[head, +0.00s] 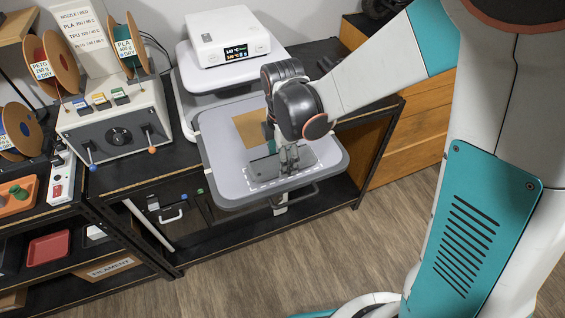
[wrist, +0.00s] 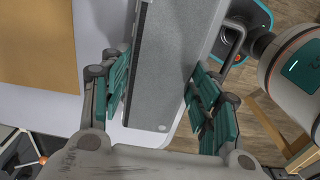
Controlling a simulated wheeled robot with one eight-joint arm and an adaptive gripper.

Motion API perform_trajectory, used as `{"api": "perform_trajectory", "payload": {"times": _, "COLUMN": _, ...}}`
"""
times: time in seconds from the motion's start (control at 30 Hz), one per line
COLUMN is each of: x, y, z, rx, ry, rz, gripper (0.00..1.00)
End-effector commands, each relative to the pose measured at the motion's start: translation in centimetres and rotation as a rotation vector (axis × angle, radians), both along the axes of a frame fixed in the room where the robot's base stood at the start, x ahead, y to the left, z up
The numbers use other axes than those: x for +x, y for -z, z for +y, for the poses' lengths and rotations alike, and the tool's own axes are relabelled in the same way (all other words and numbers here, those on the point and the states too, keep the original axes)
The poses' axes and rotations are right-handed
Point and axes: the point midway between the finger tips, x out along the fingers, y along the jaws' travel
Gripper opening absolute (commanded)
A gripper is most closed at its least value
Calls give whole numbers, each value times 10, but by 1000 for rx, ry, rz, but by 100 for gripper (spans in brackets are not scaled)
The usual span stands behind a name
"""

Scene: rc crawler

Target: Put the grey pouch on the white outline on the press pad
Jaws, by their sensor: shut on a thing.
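The grey pouch (head: 264,168) is a flat, dark-grey rectangle over the near part of the grey press pad (head: 214,150). In the wrist view the pouch (wrist: 172,65) lies lengthwise between the teal-padded fingers. My gripper (head: 289,157) points down at the pouch and is shut on it; it also shows in the wrist view (wrist: 162,98). I cannot tell whether the pouch touches the pad.
A tan sheet (head: 246,128) lies on the pad behind the pouch. The white press head with a control box (head: 228,38) stands behind the pad. A grey box with levers (head: 118,125) and filament spools (head: 60,62) are at left. Wooden drawers (head: 415,130) are at right.

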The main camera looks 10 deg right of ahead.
Motion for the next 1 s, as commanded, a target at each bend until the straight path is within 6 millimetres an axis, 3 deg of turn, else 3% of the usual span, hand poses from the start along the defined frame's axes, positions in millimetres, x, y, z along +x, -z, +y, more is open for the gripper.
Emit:
{"api": "perform_trajectory", "payload": {"times": 0.07, "x": 0, "y": 11, "z": 0, "rx": 0, "ry": 0, "rz": 0, "gripper": 33}}
{"api": "perform_trajectory", "payload": {"times": 0.47, "x": 0, "y": 13, "z": 0, "rx": 0, "ry": 0, "rz": 0, "gripper": 33}}
{"api": "perform_trajectory", "payload": {"times": 0.5, "x": 0, "y": 13, "z": 0, "rx": 0, "ry": 0, "rz": 0, "gripper": 63}}
{"api": "perform_trajectory", "payload": {"times": 0.57, "x": 0, "y": 12, "z": 0, "rx": 0, "ry": 0, "rz": 0, "gripper": 76}}
{"api": "perform_trajectory", "payload": {"times": 1.0, "x": 0, "y": 9, "z": 0, "rx": 0, "ry": 0, "rz": 0, "gripper": 76}}
